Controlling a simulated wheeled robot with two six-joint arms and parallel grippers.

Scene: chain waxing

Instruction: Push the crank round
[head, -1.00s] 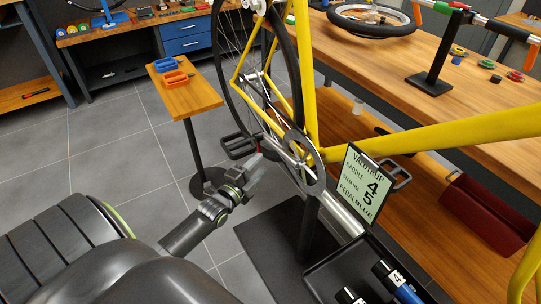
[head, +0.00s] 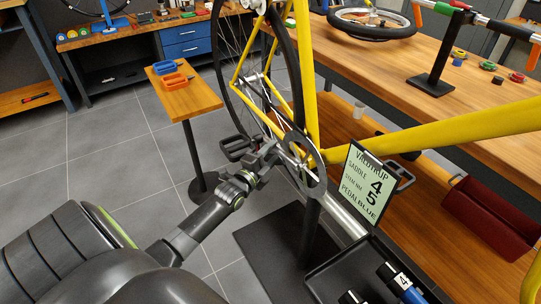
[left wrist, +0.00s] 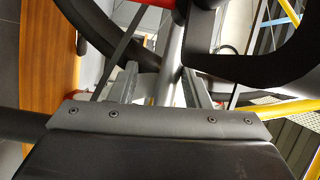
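The yellow bike stands on a work stand, its round chainring (head: 308,171) at the lower middle of the head view. A black pedal (head: 236,149) sits left of the chainring, and another pedal (head: 401,179) is on the right, behind the card. My left gripper (head: 279,151) is between the left pedal and the chainring, at the crank; it hides part of the crank there. In the left wrist view its two fingers (left wrist: 163,82) are apart, with a grey bar, seemingly the crank (left wrist: 171,62), between them. Contact cannot be told. My right gripper is out of view.
A card (head: 362,187) reading "VALDTRUP" stands right of the chainring, above a black tray (head: 318,278) with blue-and-black items. A small wooden stand (head: 190,100) with orange and blue trays is at left. A long bench (head: 450,100) runs behind the bike.

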